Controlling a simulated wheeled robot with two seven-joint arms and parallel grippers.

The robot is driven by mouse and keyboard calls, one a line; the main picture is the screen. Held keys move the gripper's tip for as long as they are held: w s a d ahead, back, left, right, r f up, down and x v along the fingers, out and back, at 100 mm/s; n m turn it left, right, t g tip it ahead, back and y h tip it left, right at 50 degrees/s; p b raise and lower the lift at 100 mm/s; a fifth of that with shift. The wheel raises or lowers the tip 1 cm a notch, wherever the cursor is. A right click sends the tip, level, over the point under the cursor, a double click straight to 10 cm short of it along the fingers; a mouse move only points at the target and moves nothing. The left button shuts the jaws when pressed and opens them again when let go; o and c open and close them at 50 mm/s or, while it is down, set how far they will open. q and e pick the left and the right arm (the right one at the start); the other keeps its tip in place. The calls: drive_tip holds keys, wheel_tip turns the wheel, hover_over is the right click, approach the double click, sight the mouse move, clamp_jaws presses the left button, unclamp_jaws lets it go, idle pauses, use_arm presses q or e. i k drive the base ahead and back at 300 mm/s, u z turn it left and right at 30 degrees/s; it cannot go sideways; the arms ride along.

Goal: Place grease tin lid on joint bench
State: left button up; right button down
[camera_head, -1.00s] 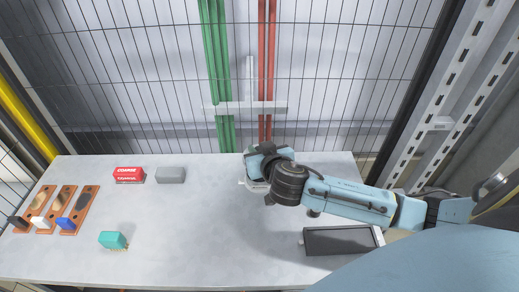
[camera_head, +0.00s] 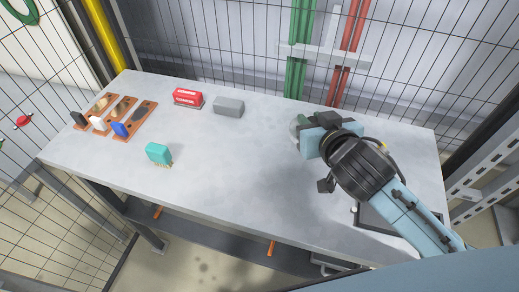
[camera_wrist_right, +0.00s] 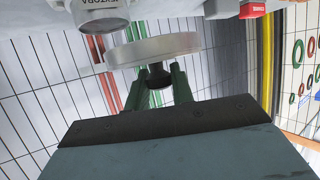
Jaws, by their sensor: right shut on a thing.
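My right gripper (camera_head: 312,130) is over the right rear part of the pale grey joint bench (camera_head: 230,165). In the right wrist view my gripper's green fingers (camera_wrist_right: 160,88) are shut on the dark knob of a pale round grease tin lid (camera_wrist_right: 152,50). The lid is clear of a white, lettered tin (camera_wrist_right: 100,10), whose round dark-grey end shows beside it. In the head view the gripper hides most of the lid and tin; a small round grey-green edge (camera_head: 298,123) shows at its left. My left gripper is not in view.
A red box (camera_head: 187,99) and a grey block (camera_head: 228,106) stand at the back. A teal brush-like item (camera_head: 158,153) lies in front. Several wooden boards with blocks (camera_head: 128,118) lie at the left. A dark tray (camera_head: 376,217) is partly under my arm. The bench's middle is bare.

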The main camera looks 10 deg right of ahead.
sight(255, 181)
drive_tip(key=z, duration=1.8)
drive_tip(key=k, duration=1.2)
drive_tip(key=u, duration=1.35)
drive_tip(key=i, duration=0.5)
